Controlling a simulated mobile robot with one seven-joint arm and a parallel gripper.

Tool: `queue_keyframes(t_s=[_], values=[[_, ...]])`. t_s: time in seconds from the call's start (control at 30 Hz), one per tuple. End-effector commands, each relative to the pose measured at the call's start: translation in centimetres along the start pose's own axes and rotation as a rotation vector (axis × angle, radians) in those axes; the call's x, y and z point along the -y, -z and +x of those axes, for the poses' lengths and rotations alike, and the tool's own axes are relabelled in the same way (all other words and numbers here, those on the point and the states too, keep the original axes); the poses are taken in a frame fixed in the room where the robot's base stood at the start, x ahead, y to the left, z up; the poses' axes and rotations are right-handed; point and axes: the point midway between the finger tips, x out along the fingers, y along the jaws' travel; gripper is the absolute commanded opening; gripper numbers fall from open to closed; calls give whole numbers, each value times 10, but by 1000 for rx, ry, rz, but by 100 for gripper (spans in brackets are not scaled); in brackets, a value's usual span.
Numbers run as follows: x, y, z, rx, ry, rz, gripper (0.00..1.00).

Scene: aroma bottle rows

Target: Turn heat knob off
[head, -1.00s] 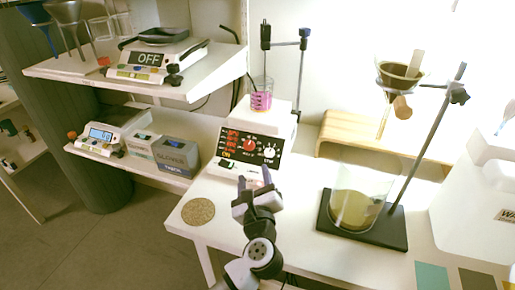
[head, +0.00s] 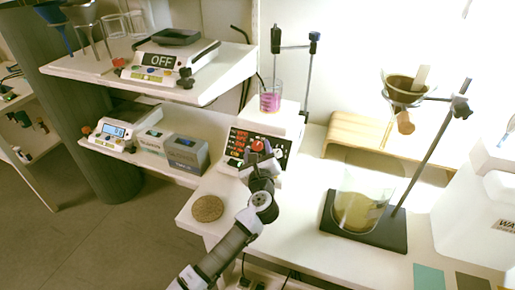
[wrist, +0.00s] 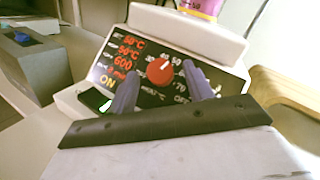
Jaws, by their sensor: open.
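The hotplate stirrer (head: 285,119) stands on the white bench, and its black front panel faces me. The red knob (wrist: 160,71) shows clearly in the wrist view, with temperature marks around it, an "OFF" mark at lower right and red readouts to its left. It also shows in the head view (head: 258,145). My gripper (wrist: 163,88) is open, with its two purple-grey fingers on either side of the knob's lower part in the picture. I cannot tell whether they touch it. In the head view my gripper (head: 259,156) is right in front of the panel. The white knob is mostly hidden.
A beaker of pink liquid (head: 270,101) sits on the hotplate. A cork disc (head: 207,208) lies at the bench's left. A grey box (head: 186,152) is on the shelf to the left. A stand with a large beaker (head: 356,208) is at right.

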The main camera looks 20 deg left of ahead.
Motion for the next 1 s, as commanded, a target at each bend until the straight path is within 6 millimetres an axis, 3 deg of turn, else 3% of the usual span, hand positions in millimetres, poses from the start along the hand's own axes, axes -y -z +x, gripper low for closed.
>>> queue_keyframes(t_s=[0.3,0.67,1.0], values=[[0,0,3,0,0,0,51],[0,0,3,0,0,0,7],[2,0,3,0,-39,-39,7]])
